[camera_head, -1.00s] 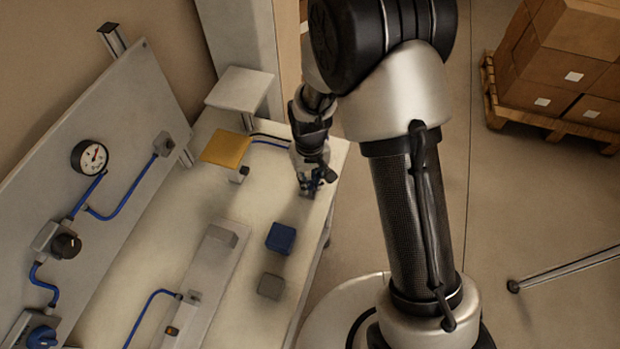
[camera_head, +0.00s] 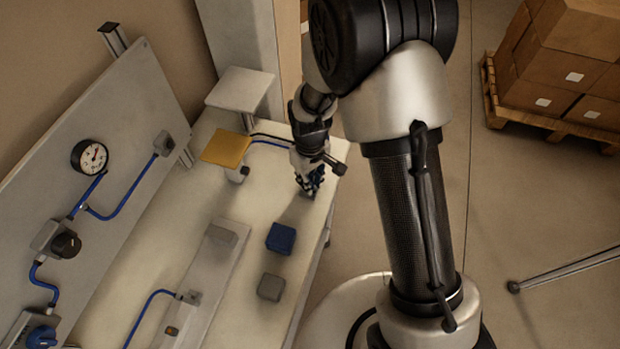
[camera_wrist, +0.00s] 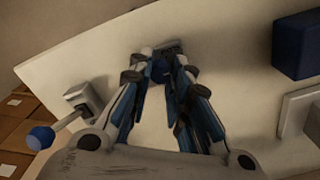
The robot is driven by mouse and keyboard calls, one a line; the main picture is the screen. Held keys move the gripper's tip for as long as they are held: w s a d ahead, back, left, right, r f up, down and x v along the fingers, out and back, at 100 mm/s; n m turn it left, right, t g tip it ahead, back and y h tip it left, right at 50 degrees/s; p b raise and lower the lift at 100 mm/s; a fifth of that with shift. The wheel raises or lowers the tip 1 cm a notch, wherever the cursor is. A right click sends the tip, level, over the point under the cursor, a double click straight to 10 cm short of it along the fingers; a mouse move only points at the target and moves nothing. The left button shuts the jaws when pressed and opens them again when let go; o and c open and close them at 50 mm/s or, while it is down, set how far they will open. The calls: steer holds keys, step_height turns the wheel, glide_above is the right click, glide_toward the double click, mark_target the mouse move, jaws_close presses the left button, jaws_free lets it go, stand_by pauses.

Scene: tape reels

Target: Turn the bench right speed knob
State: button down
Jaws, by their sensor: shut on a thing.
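My gripper (camera_head: 308,190) points down at the far right corner of the pale bench (camera_head: 205,270). In the wrist view the fingertips (camera_wrist: 161,66) are closed around a small dark blue knob (camera_wrist: 161,70) on a grey base (camera_wrist: 165,46). The fingers hide most of the knob, and any mark on it cannot be seen. In the head view the gripper covers the knob.
A blue block (camera_head: 281,238) and a grey block (camera_head: 271,287) sit nearer on the bench. A yellow pad (camera_head: 226,149) is left of my gripper. A panel with a gauge (camera_head: 90,157) and black knob (camera_head: 66,245) stands left. The wrist view shows a blue-ball lever (camera_wrist: 40,137).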

steer(key=c, duration=1.5)
jaws_free()
steer(key=shift+o, duration=0.2)
step_height(320, 180, up, 12)
